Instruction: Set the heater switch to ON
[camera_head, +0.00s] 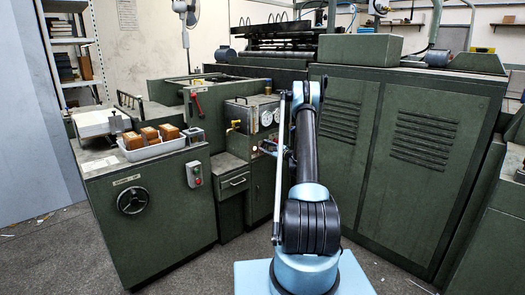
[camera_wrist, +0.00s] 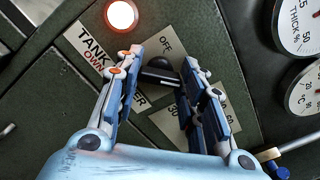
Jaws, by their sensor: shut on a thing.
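The heater switch (camera_wrist: 160,68) is a black rotary knob with a short bar handle, on a pale label plate (camera_wrist: 166,42). "OFF" is printed above the knob and "30" and "60" below and to its right; an ON mark is not readable. My gripper (camera_wrist: 163,60) has its two blue fingers on either side of the knob and is shut on it. The fingers hide part of the plate and its lettering. In the head view my gripper (camera_head: 272,149) is at the front of the green control cabinet (camera_head: 238,143), and the switch is hidden there.
A round lamp (camera_wrist: 121,15) glows above left of the switch, near a "TANK" label (camera_wrist: 93,45). Two white dial gauges (camera_wrist: 298,25) are at the right. A green desk with a handwheel (camera_head: 132,201) stands left, a large louvred cabinet (camera_head: 380,150) right.

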